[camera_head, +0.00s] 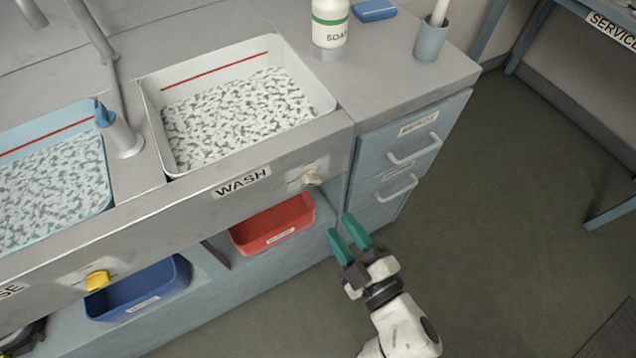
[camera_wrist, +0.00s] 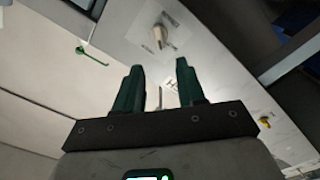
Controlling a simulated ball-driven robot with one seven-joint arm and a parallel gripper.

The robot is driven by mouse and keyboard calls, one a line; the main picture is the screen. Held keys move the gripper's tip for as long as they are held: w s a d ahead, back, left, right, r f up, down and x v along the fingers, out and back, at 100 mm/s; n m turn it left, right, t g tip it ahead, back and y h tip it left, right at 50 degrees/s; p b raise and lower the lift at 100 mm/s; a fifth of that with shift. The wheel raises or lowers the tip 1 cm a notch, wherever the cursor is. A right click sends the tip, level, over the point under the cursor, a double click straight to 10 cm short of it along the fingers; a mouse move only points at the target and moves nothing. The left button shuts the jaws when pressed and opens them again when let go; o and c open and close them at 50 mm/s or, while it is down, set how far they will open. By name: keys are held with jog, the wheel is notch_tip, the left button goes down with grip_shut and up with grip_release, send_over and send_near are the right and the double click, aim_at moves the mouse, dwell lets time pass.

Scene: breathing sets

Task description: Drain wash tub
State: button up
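The wash tub (camera_head: 215,63) is a white basin set in the grey counter, above the WASH label (camera_head: 241,183). Its speckled grey-white contents lie below a red line on the far wall. A pale knob (camera_head: 311,178) sits on the front panel right of the label; it also shows in the wrist view (camera_wrist: 158,35). My gripper (camera_head: 340,225) has green fingers that are apart and empty. It is in front of the cabinet, below and right of the knob and not touching it. In the wrist view the fingertips (camera_wrist: 160,66) point toward the panel with the knob.
A red bin (camera_head: 272,226) sits under the wash panel. A blue bin (camera_head: 140,290) sits below a yellow knob (camera_head: 98,280) at the left. Drawers with handles (camera_head: 413,150) are right of the panel. A soap bottle (camera_head: 329,25) stands on the counter. Floor at the right is clear.

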aim_at(313, 184)
jog(key=x, duration=1)
jog(key=shift+w+a, duration=0.25)
jog(key=shift+w, duration=0.05)
grip_shut()
